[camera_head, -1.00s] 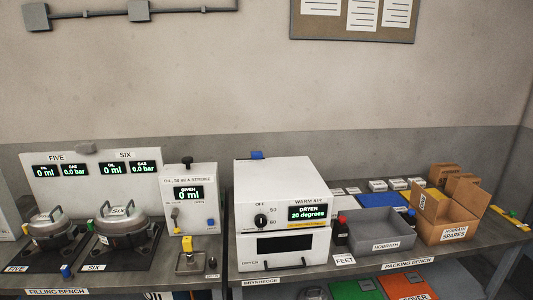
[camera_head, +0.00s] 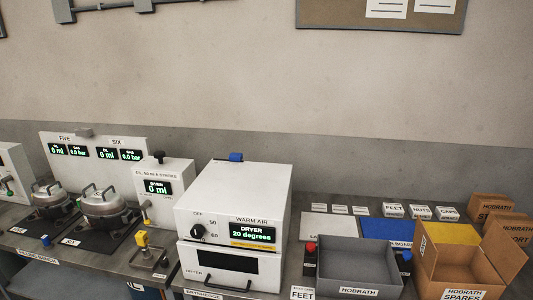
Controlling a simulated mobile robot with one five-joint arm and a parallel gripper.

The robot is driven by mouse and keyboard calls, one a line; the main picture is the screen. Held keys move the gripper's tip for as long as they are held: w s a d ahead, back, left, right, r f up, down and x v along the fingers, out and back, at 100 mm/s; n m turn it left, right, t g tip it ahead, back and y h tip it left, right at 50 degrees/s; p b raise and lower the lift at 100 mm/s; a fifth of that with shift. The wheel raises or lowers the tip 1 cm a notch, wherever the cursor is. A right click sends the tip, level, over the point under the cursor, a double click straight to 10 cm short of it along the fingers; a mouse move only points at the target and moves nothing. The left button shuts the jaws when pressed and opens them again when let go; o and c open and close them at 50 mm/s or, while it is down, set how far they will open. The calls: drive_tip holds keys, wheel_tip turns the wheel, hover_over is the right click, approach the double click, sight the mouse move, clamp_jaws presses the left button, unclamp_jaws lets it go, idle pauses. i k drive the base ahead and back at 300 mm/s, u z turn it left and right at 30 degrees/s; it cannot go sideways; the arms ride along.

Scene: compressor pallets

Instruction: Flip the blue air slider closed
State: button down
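The white dryer (camera_head: 232,198) stands on the bench, marked WARM AIR, with its display reading 20 degrees. A small blue piece (camera_head: 236,157) sits at the back edge of the dryer's top. It looks like the blue air slider, but it is too small to tell whether it is open or closed. The dryer's black dial (camera_head: 197,231) is on its front, above a drawer with a dark handle (camera_head: 228,285). My gripper is not in view.
The filling bench with two lidded pots (camera_head: 104,203) and an oil unit (camera_head: 163,188) lies left. Right of the dryer are a grey HOBRATH tray (camera_head: 358,288), a red-topped black post (camera_head: 310,262) and an open cardboard box (camera_head: 465,292).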

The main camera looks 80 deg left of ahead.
sight(233, 157)
drive_tip(key=u, duration=0.1)
drive_tip(key=i, duration=0.15)
drive_tip(key=u, duration=0.45)
drive_tip(key=k, duration=0.15)
drive_tip(key=u, duration=3)
drive_tip(key=i, duration=0.8)
drive_tip(key=u, duration=0.25)
drive_tip(key=k, duration=0.75)
drive_tip(key=z, duration=0.2)
drive_tip(key=i, duration=0.95)
drive_tip(key=u, duration=0.1)
